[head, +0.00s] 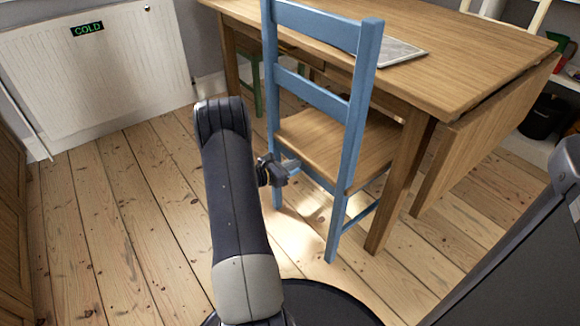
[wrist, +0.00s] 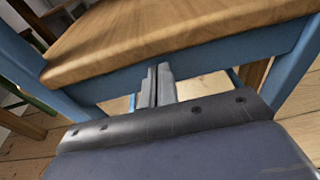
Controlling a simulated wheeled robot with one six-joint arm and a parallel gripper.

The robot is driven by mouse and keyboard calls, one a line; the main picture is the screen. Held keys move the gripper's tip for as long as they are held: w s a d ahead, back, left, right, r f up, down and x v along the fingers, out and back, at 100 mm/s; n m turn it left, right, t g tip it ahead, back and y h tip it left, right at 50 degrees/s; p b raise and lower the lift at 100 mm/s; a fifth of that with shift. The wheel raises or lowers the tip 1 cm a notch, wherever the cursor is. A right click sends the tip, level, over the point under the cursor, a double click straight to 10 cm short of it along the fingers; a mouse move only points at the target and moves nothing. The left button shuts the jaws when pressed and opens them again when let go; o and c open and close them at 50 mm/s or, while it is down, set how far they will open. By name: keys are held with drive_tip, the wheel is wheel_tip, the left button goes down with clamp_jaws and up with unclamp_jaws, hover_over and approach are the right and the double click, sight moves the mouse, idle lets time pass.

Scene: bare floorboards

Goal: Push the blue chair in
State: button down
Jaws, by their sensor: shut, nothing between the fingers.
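The blue chair (head: 355,130) has a blue frame and a wooden seat (head: 330,140). It stands with its back toward me, its seat partly under the wooden table (head: 450,50). My gripper (head: 292,165) is shut and empty, at the back edge of the seat between the rear legs. In the wrist view the shut fingers (wrist: 157,82) point at the blue rail (wrist: 200,60) just below the seat (wrist: 170,35). I cannot tell whether the fingertips touch the rail.
A grey flat item (head: 395,52) lies on the table. A green-legged chair (head: 257,85) stands at the table's left side. A white panel marked COLD (head: 95,75) is at the left wall. A black bin (head: 545,117) stands at the right. Floorboards at left (head: 110,220) are clear.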

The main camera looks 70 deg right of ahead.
drive_tip(key=shift+a, duration=0.1)
drive_tip(key=shift+f+v, duration=0.15)
drive_tip(key=shift+v, duration=0.55)
drive_tip(key=shift+f+v, duration=0.1)
drive_tip(key=shift+v, duration=0.55)
drive_tip(key=shift+w, duration=0.1)
drive_tip(key=w+a+r+p, duration=0.3)
drive_tip(key=a+r, duration=0.1)
drive_tip(key=a, duration=0.1)
drive_tip(key=shift+a, duration=0.2)
drive_tip(key=shift+s, duration=0.1)
drive_tip(key=s+d+f+b, duration=0.3)
drive_tip(key=d+f, duration=0.1)
drive_tip(key=d, duration=0.2)
drive_tip(key=shift+s+d, duration=0.35)
drive_tip(key=shift+d, duration=0.05)
